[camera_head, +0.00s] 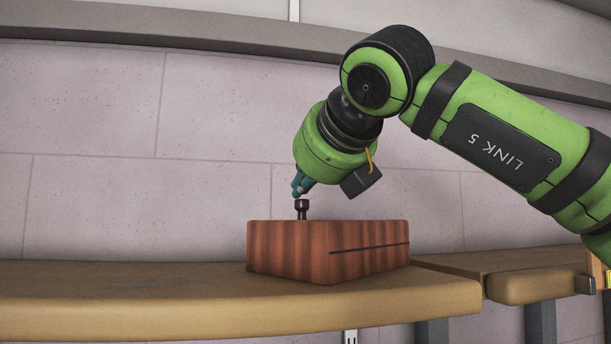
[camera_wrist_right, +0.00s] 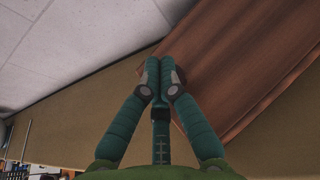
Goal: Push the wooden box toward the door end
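The wooden box (camera_head: 290,250), reddish brown with dark stripes and a thin dark slot on its right side, sits on a wooden bench top (camera_head: 400,305). My right gripper (camera_head: 300,188) comes down from the right, above the box's upper edge toward its left half in the head view. Its teal fingertips are together with nothing seen between them; in the right wrist view the shut fingers (camera_wrist_right: 160,68) overlap the edge of the box (camera_wrist_right: 245,65). I cannot tell whether they touch it. My left gripper is in neither view.
A small black knob-like piece (camera_head: 302,209) shows just under the fingertips at the box's top edge; whether it stands on or behind the box is unclear. Bench is bare left of the box. Another wooden top (camera_head: 540,285) lies right, past a gap. A pale block wall (camera_head: 90,110) stands behind.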

